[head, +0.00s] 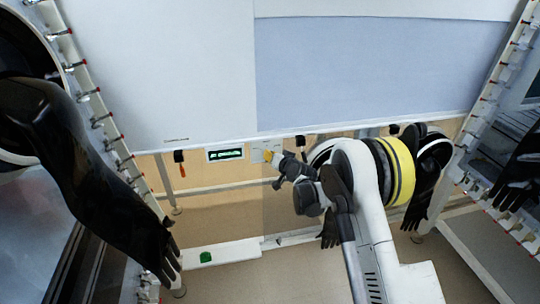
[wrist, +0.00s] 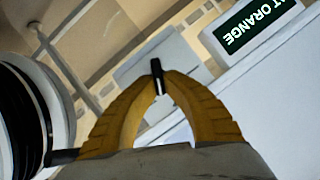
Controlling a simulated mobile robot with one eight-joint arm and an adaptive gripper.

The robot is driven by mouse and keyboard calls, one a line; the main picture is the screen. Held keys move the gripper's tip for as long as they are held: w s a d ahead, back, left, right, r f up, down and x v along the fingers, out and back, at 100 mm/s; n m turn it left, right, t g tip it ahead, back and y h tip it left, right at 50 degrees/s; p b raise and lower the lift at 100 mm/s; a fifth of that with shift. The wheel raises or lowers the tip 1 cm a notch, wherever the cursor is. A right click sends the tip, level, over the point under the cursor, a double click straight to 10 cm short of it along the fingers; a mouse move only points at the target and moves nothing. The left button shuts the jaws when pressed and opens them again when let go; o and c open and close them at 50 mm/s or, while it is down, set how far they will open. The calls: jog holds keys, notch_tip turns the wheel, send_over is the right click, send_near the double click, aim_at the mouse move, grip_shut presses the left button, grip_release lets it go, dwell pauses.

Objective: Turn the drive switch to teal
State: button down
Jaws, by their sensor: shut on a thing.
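The drive switch (wrist: 156,68) shows in the wrist view as a slim black handle in front of a pale plate (wrist: 150,57). My gripper (wrist: 160,88) has its two yellow fingers closed around this handle, one on each side. The fingertips hide part of it. In the head view my gripper (head: 272,156) is at the pale switch plate (head: 258,148) under the front edge of the white cabinet. The handle itself cannot be made out there. A display (wrist: 255,22) beside the plate shows "AT ORANGE" in pale letters on green, its start cut off. The display also shows in the head view (head: 225,154).
Black gloves hang at the left (head: 95,170) and right (head: 432,180) of my arm. A black fitting with an orange stem (head: 180,160) hangs left of the display. A white rail with a green button (head: 206,257) lies below. The floor between is open.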

dwell(0.3)
jog(key=c, duration=1.5)
grip_release()
jog(key=v, duration=1.2)
jog(key=shift+f, duration=0.1)
